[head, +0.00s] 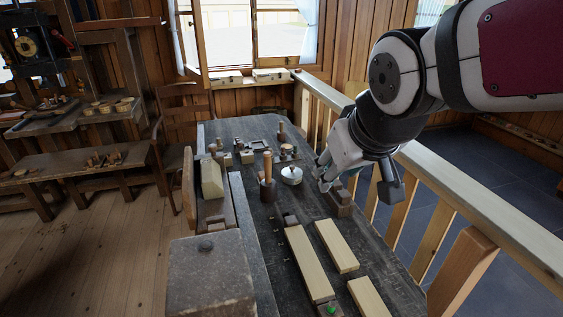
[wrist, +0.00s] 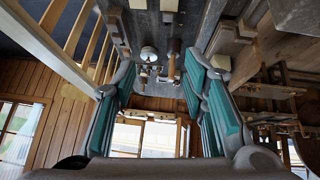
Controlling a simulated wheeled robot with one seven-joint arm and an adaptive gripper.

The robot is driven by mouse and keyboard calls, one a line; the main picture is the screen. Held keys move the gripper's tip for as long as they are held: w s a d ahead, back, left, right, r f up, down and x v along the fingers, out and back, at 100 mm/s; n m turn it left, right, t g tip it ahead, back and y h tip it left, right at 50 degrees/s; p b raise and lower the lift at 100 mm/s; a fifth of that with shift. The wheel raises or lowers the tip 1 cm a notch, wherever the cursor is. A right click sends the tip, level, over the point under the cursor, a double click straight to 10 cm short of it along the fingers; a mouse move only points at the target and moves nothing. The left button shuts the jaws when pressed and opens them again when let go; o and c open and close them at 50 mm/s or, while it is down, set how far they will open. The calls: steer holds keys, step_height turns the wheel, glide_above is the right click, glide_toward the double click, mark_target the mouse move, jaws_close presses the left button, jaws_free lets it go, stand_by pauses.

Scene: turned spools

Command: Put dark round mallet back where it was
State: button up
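The dark round mallet (head: 267,191) stands head down on the dark workbench, its light wooden handle pointing up. It also shows in the wrist view (wrist: 173,46), beyond my fingers and seen between them. My gripper (head: 324,174) is to the right of the mallet in the head view, over the bench's right side and apart from the mallet. In the wrist view my gripper (wrist: 165,80) has its two teal-padded fingers spread wide, with nothing held between them.
A pale round metal object (head: 291,175) stands between mallet and gripper. A dark block (head: 340,203) lies below the gripper. Pale wooden boards (head: 309,262) lie at the near end. A vise (head: 213,195) is at left, a wooden railing (head: 450,190) at right.

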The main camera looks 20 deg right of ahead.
steer(key=s+a+g+y, duration=0.1)
steer(key=s+a+g, duration=0.1)
steer(key=s, duration=0.9)
steer(key=shift+s+a+f, duration=0.15)
steer(key=shift+s+f, duration=0.05)
steer(key=shift+f, duration=0.2)
